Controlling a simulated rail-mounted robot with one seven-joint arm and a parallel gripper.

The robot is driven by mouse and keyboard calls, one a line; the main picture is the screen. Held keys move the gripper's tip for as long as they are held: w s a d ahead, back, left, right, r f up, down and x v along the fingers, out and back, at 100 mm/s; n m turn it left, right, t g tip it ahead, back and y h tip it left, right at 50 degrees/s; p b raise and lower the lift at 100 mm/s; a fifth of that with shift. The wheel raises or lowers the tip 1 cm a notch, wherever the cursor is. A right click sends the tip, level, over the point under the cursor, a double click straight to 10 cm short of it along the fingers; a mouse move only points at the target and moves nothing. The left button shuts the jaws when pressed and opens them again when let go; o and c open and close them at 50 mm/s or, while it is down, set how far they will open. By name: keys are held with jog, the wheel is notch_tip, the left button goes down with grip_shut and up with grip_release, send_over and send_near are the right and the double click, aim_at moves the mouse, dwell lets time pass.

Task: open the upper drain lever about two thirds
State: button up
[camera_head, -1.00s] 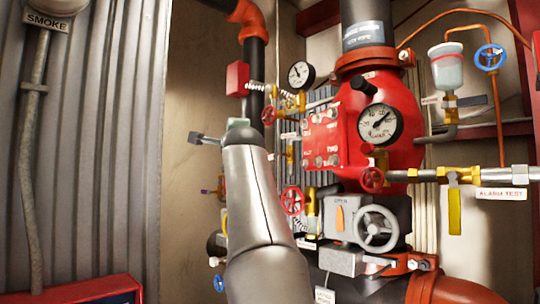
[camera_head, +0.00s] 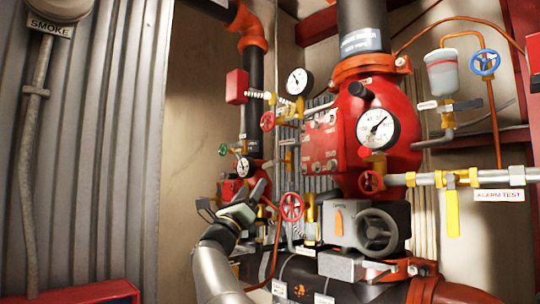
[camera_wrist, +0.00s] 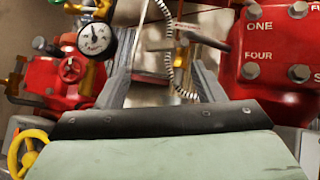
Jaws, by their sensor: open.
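A brass valve (camera_head: 290,158) with a short grey lever (camera_head: 287,142) stands left of the red cover plate in the head view. It appears to be the upper drain lever, though I see no readable label on it. In the wrist view a brass valve (camera_wrist: 182,54) with a grey handle (camera_wrist: 160,45) shows beyond and between my fingers, apart from them. My gripper (camera_head: 235,199) is open and empty at lower left of the valve in the head view. In the wrist view its fingers (camera_wrist: 160,78) stand wide apart, with nothing between them.
The red cover plate (camera_wrist: 275,50) is close to the right finger. A gauge (camera_wrist: 97,40) and a red valve body (camera_wrist: 68,72) lie by the left finger. A coiled hose (camera_wrist: 172,55) hangs ahead. The corrugated wall (camera_head: 90,150) at left leaves free room.

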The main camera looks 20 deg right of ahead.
aim_at(267, 164)
jog(key=p+x, duration=0.8)
jog(key=x, duration=0.4)
jog(key=shift+w+r+p, duration=0.1)
jog(key=shift+r+p, duration=0.3)
jog(key=shift+w+d+r+p, duration=0.3)
jog(key=shift+d+r+p, duration=0.05)
jog(key=shift+d+p, duration=0.2)
jog(key=c, duration=1)
